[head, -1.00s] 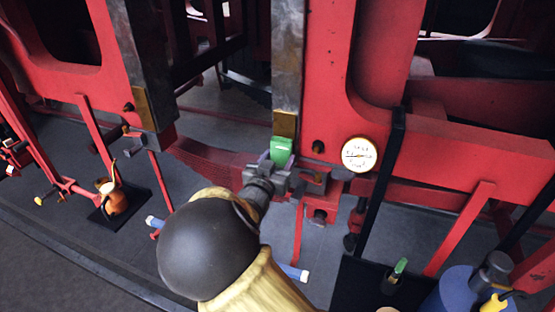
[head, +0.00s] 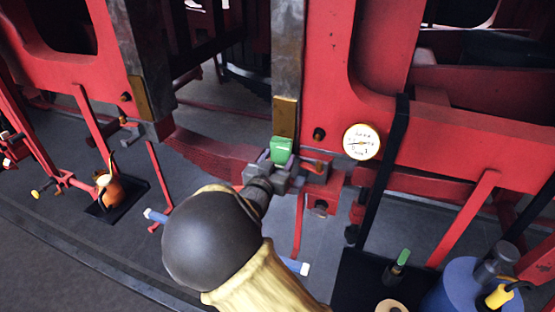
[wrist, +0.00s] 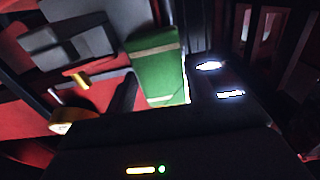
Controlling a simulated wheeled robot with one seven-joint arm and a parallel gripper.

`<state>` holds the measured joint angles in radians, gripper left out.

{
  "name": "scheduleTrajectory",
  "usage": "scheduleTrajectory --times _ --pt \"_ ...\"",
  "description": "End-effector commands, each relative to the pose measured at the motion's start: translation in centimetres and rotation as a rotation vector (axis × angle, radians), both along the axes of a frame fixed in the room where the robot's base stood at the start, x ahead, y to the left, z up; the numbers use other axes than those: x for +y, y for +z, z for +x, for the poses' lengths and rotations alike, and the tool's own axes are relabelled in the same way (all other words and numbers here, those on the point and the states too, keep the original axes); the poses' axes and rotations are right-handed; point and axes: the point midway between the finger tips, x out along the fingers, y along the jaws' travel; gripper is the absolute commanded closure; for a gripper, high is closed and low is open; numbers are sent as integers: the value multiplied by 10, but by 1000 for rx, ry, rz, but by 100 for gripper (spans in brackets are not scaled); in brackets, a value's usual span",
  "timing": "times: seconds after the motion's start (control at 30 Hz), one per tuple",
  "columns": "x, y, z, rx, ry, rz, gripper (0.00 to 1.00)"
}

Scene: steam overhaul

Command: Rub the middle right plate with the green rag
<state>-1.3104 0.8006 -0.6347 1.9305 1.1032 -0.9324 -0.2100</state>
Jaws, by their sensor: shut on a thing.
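The green rag (head: 281,150) is a small folded green block in my gripper (head: 275,172), which is shut on it. A brass plate (head: 285,115) sits low on the grey upright post right of centre. The rag is at the plate's lower edge in the head view and overlaps the bottom of it. I cannot tell whether they touch. In the wrist view the rag (wrist: 155,65) stands large in front of the dark gripper body, with a pale band across it. Another brass plate (head: 141,98) is on the post at left.
A white round gauge (head: 361,141) is on the red frame just right of the rag. A copper can (head: 109,188) is on a black mat at left. A green-topped bottle (head: 397,268) and a blue drum (head: 465,290) are at lower right.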

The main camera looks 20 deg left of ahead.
Motion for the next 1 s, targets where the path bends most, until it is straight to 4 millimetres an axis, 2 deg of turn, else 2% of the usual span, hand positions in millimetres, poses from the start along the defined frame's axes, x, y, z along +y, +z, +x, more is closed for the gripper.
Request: scheduleTrajectory --times 0.17,0.8,1.0 --pt "0 1 -3 -1 0 1 64" --pt "5 1 -53 0 1 0 64" --pt "5 1 -60 -1 0 1 64"
